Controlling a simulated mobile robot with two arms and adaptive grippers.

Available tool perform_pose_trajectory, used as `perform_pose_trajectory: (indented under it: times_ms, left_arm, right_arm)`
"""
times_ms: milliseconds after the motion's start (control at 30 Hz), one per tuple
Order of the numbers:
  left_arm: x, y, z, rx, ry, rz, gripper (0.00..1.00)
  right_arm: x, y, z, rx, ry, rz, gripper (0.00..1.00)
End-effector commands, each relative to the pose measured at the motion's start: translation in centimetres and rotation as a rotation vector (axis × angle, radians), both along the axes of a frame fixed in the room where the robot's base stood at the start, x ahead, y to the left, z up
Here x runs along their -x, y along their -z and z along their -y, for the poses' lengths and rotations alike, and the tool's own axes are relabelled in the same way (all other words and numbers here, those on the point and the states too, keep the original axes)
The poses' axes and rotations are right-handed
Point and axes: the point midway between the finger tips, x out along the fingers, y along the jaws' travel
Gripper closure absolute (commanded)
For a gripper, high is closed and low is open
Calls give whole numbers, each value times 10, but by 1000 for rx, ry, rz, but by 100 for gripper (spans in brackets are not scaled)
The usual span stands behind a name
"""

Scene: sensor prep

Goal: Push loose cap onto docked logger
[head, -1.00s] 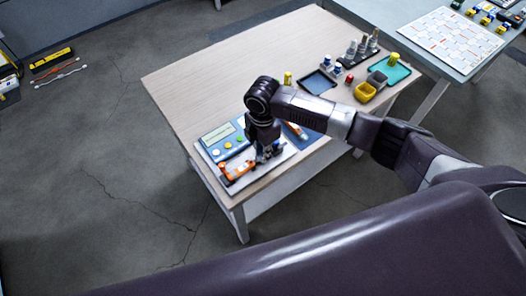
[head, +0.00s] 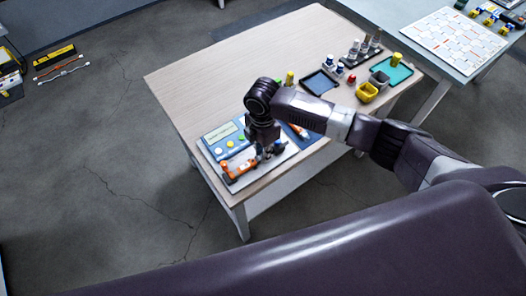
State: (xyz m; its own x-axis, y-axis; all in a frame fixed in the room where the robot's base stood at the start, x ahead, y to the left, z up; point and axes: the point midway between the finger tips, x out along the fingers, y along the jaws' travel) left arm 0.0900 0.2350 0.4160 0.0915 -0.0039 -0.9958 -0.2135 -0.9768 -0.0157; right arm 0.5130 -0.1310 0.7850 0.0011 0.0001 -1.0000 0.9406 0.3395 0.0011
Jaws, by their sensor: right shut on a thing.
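The docked logger (head: 232,177), orange and white, lies on the light dock plate at the near left corner of the wooden table. My right gripper (head: 268,153) points down over the dock, just right of the logger, its fingers close together. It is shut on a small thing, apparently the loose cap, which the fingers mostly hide. I cannot tell whether the cap touches the logger's end. My left gripper is out of view.
A blue panel with a screen and coloured buttons (head: 222,138) stands behind the logger. Another orange-and-white piece (head: 300,131) lies right of the gripper. The table's left middle is clear.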

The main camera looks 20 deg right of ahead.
Motion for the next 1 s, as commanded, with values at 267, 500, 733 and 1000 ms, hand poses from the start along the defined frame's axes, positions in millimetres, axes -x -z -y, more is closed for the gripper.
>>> perform_pose_trajectory:
  times_ms: [267, 500, 733, 1000]
  left_arm:
    - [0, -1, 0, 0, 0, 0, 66]
    - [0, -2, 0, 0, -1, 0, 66]
    - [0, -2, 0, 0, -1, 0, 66]
    - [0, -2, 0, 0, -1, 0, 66]
  right_arm:
    - [1, 0, -2, 0, 0, 0, 100]
    - [1, 0, -4, -1, 0, 0, 100]
    - [1, 0, -4, 0, 0, 0, 100]
    - [1, 0, -4, 0, 0, 0, 64]
